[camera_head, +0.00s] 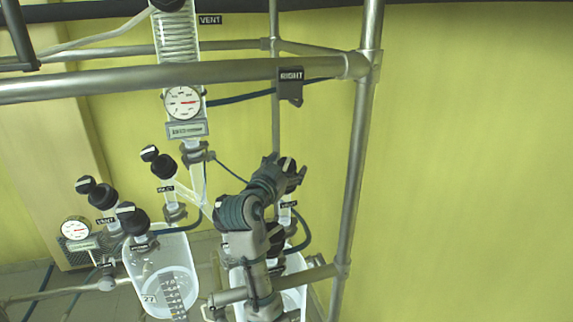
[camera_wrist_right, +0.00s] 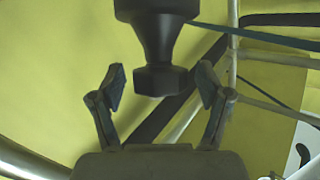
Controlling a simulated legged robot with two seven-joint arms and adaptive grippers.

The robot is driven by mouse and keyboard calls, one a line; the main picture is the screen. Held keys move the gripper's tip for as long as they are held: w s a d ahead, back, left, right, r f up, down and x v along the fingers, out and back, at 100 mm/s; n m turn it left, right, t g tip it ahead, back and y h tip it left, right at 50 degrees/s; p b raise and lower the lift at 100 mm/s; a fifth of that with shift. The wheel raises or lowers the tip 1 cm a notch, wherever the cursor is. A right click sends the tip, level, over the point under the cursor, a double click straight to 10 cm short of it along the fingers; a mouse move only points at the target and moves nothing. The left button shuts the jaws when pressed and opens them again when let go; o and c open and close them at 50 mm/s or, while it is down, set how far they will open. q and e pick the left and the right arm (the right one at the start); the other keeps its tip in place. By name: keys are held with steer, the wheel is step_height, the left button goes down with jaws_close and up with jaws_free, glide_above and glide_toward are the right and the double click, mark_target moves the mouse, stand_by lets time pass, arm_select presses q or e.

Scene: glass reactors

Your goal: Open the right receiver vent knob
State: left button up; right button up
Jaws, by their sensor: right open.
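My right gripper (camera_head: 291,176) is raised at the right glass vessel, inside the metal frame. In the right wrist view its two fingers (camera_wrist_right: 161,86) are open, one on each side of a black knob (camera_wrist_right: 162,45). The knob's narrower end lies between the fingertips, with a visible gap on both sides. In the head view a black knob top with a white mark (camera_head: 288,164) shows at this gripper, partly covered by it. A small label (camera_head: 289,204) below it is too blurred to read surely. My left gripper is not in view.
A frame post (camera_head: 358,170) stands close to the right of the gripper. Left are a glass vessel (camera_head: 133,262), several other black knobs and a gauge (camera_head: 183,103). A hose (camera_head: 240,97) runs behind.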

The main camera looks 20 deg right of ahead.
steer(key=shift+a, duration=0.3)
steer(key=c, duration=0.3)
steer(key=shift+d, duration=0.3)
steer(key=c, duration=0.9)
steer(key=shift+o, duration=0.2)
steer(key=shift+s+n+t+y, duration=0.1)
steer(key=shift+n+t+y, duration=0.2)
steer(key=shift+n+t, duration=0.1)
steer(key=shift+n+t+y+b, duration=0.3)
steer(key=shift+n+t+y, duration=0.5)
steer(key=shift+n+y, duration=0.3)
steer(key=n+t+y, duration=0.1)
steer(key=n+y, duration=0.1)
steer(key=shift+r+n, duration=0.1)
steer(key=shift+n, duration=0.3)
steer(key=n+t+y+p, duration=0.1)
steer(key=n+y+p, duration=0.1)
steer(key=n+y, duration=0.2)
steer(key=shift+d+r+n+y, duration=0.1)
steer(key=shift+n+y, duration=0.2)
steer(key=shift+y, duration=0.1)
steer(key=shift+n+y+p, duration=0.85)
steer(key=shift+n+y, duration=1.15)
steer(key=shift+y, duration=0.1)
